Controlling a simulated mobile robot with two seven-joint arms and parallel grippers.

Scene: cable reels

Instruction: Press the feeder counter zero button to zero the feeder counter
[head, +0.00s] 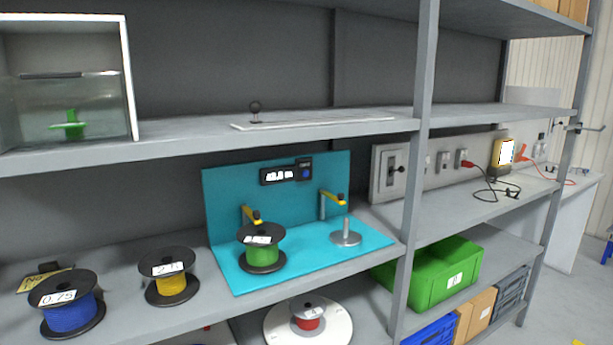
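The feeder is a teal stand (225,191) on the middle shelf, with an upright back panel and a flat base. A black counter (280,175) with a lit white readout is fixed near the top of the panel; its digits are too small to read surely. Just right of it is a small dark box with a blue button (305,173), likely the zero button. A reel of green cable (262,257) stands on the left of the base. A bare metal disc with a post (345,238) is on the right. Neither of my grippers is in view.
Reels of blue cable (70,313) and yellow cable (172,285) stand left of the feeder. A red reel (308,318) sits on a white disc below. A shelf upright (414,170) stands right of the feeder, and the upper shelf (210,148) overhangs it.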

